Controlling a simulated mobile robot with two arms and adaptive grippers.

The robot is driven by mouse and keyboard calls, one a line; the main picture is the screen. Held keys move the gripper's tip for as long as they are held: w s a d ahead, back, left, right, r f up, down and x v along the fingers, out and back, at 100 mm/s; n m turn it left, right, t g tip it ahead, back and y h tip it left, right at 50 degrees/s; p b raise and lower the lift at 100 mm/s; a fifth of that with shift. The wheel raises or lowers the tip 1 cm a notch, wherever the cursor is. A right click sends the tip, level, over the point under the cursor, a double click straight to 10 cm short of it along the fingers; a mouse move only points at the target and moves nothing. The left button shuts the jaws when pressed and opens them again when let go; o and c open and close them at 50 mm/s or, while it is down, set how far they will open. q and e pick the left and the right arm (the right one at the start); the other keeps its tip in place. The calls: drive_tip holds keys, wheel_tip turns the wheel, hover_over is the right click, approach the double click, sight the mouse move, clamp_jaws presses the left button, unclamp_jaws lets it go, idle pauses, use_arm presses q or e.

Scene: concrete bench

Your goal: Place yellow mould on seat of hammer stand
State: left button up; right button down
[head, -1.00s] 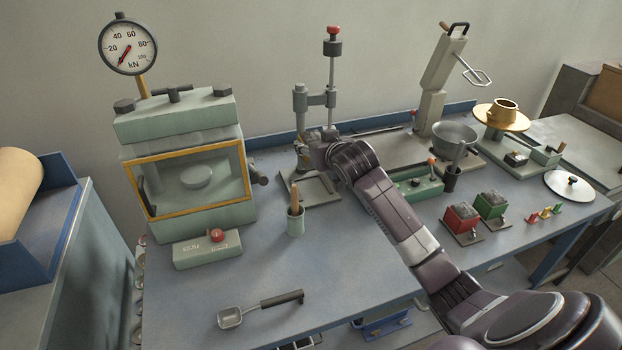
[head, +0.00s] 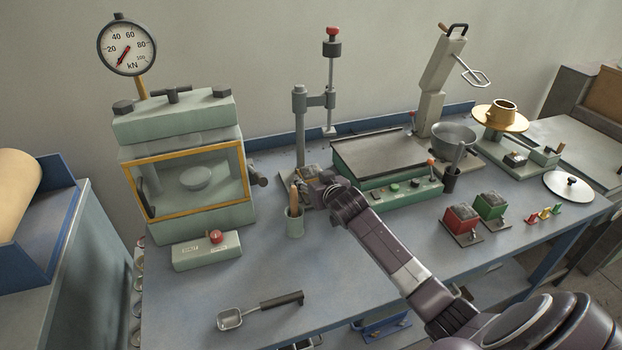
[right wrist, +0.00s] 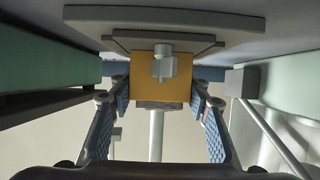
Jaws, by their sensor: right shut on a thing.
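The hammer stand (head: 300,120) stands at the back of the bench, with a red-knobbed hammer rod (head: 331,75) hanging from its side arm. My right gripper (right wrist: 160,98) is low in front of the stand and shut on the yellow mould (right wrist: 145,88), whose square yellow face shows between the blue-padded fingers. A small grey fitting (right wrist: 163,66) sits on that face. In the right wrist view the mould's upper edge meets the stepped grey seat (right wrist: 122,42); I cannot tell whether they touch. In the head view my wrist hides most of the fingers. My left gripper is not in view.
A green cup with a wooden handle (head: 294,220) stands close to my right wrist. A press (head: 185,165) is on the left, and a green machine with a dark flat top (head: 375,150) is on the right. A scoop (head: 258,310) lies on the clear front area.

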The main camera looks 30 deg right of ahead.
drive_tip(key=shift+r, duration=0.15)
drive_tip(key=c, duration=1.4)
unclamp_jaws()
drive_tip(key=shift+f, duration=0.25)
drive_tip(key=o, duration=0.4)
drive_tip(key=shift+c, duration=0.2)
drive_tip(key=shift+r, duration=0.1)
drive_tip(key=shift+s+r, duration=0.1)
drive_tip(key=shift+s, duration=0.05)
drive_tip(key=v, duration=1.1)
drive_tip(key=shift+s+a, duration=0.15)
drive_tip(key=shift+s, duration=0.25)
drive_tip(key=shift+r, duration=0.1)
